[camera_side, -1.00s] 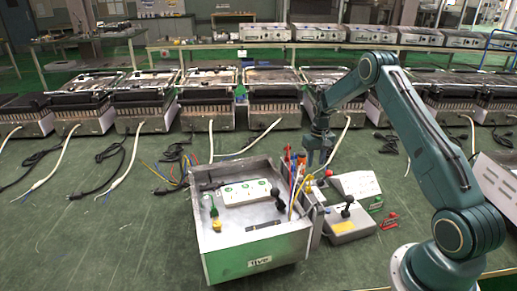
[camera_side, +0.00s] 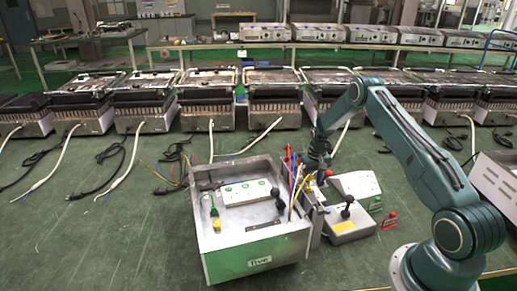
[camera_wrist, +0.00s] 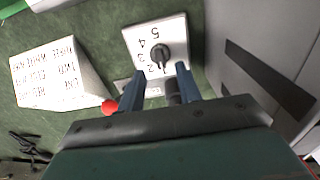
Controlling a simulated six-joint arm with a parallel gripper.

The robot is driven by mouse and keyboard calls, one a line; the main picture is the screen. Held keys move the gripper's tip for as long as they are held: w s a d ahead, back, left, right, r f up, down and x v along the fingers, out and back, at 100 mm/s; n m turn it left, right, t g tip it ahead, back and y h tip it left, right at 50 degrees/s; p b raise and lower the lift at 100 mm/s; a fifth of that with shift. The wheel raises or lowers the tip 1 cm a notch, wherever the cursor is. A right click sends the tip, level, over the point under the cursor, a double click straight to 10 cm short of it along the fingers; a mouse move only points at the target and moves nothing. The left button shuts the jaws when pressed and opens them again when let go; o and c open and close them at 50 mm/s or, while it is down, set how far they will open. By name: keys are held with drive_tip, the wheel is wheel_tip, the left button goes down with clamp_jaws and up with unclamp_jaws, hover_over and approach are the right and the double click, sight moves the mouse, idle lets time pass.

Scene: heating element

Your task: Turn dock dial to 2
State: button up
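The dock dial is a black knob (camera_wrist: 160,55) on a white plate (camera_wrist: 176,28) marked 1 to 5, upside down in the wrist view. In the side view this appears to be the black knob (camera_side: 346,212) on the small grey box (camera_side: 350,232) right of the metal bin. My gripper (camera_wrist: 160,71) is open; its two blue fingers reach toward the knob's lower edge, with a dark cylinder (camera_wrist: 172,92) between them. I cannot tell whether they touch the knob or which number it points to. In the side view my gripper (camera_side: 318,166) is behind the box, its fingertips partly hidden.
The metal bin (camera_side: 255,246) with upright wires stands left of the box. A white wedge-shaped box (camera_wrist: 55,75) with printed lines stands beside the dial. A red ball (camera_wrist: 108,106) is near one finger. Small red and green pieces (camera_side: 388,220) lie at the right.

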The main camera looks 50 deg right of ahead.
drive_tip(key=shift+f, duration=2.3)
clamp_jaws()
